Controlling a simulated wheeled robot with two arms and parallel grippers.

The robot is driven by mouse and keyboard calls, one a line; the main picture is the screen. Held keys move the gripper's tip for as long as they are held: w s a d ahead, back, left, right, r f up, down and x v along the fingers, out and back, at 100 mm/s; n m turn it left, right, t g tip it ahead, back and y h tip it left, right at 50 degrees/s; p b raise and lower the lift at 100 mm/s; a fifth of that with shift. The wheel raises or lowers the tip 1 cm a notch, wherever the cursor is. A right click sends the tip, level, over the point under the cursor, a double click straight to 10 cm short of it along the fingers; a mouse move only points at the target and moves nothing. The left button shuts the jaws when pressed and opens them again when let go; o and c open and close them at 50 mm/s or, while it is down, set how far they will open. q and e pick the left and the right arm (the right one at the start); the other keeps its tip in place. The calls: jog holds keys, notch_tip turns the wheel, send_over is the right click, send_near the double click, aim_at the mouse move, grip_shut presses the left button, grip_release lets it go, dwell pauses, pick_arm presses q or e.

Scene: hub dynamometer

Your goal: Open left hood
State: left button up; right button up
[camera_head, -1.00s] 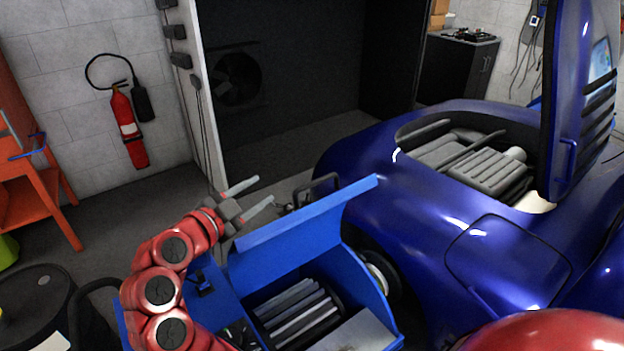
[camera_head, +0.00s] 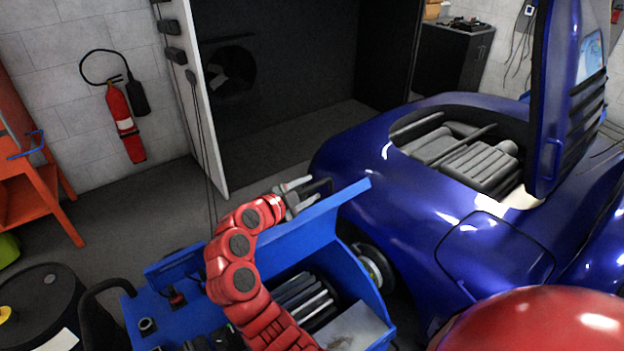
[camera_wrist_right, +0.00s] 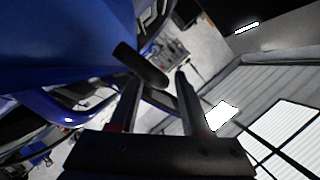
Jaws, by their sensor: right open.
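The blue machine at the bottom centre has a slanted blue hood panel (camera_head: 315,222). Beside it the machine's inside shows dark and grey bars (camera_head: 300,297). A black handle (camera_head: 322,186) is at the panel's far edge. My right gripper (camera_head: 301,190) is open beside this handle, above the panel. In the right wrist view a dark bar, seemingly the handle (camera_wrist_right: 140,65), crosses in front of the open fingers (camera_wrist_right: 158,82). I cannot tell whether they touch it. A blue surface fills the upper left there. My left gripper is not in view.
A blue car (camera_head: 400,205) with a raised door stands close on the right. A dark drum (camera_head: 45,305) is at the lower left, and a fire extinguisher (camera_head: 125,125) hangs on the wall. The floor behind the machine is clear.

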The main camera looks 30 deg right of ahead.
jog(key=shift+x, duration=1.05)
jog(key=shift+c, duration=0.2)
grip_shut()
jog(key=shift+f, duration=0.1)
dwell(0.4)
